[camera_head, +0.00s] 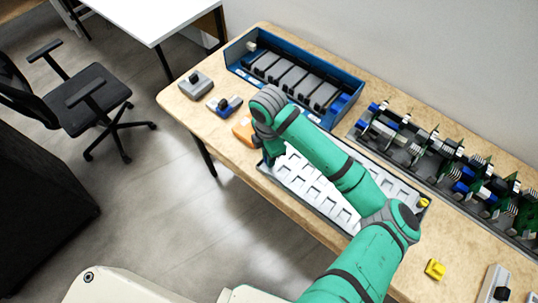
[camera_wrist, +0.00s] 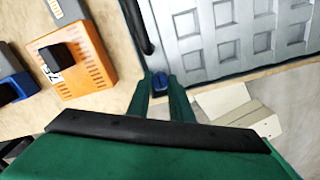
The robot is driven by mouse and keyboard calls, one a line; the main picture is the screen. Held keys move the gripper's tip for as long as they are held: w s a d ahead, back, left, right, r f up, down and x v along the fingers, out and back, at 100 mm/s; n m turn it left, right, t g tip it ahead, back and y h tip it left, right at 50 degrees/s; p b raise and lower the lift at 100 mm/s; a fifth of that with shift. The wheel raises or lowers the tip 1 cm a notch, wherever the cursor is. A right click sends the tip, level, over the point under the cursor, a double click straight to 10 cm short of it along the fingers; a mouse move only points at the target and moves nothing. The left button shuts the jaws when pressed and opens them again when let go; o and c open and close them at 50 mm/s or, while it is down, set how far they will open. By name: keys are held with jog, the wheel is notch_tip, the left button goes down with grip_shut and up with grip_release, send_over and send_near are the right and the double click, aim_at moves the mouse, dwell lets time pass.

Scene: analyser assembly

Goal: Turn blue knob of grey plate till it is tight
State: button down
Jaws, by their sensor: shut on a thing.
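The grey plate (camera_head: 285,177), with rows of pale square recesses, lies on the wooden table under my arm. Its corner also fills the upper right of the wrist view (camera_wrist: 205,67). The blue knob (camera_wrist: 160,83) is at the plate's near corner in the wrist view. My gripper (camera_wrist: 160,88) is shut on it, with one green finger on each side. In the head view, my arm's wrist hides the knob and the fingertips.
An orange module (camera_wrist: 82,60) with a black knob is left of the gripper, near a blue one (camera_wrist: 12,78). A blue crate (camera_head: 232,50) of grey modules stands behind. Circuit boards (camera_head: 440,150) fill the right. Yellow pieces are on the plate's right corner (camera_head: 423,203) and the table (camera_head: 435,269).

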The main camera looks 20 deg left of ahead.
jog(key=m, duration=0.5)
jog(key=shift+m, duration=0.3)
jog(key=m, duration=0.6)
jog(key=shift+s+a, duration=0.1)
jog(key=m, duration=0.5)
jog(key=shift+m, duration=0.4)
jog(key=m, duration=1.1)
jog(key=shift+r+m, duration=0.1)
jog(key=shift+m, duration=0.2)
jog(key=m, duration=1.2)
jog(key=shift+m, duration=0.4)
jog(key=m, duration=0.5)
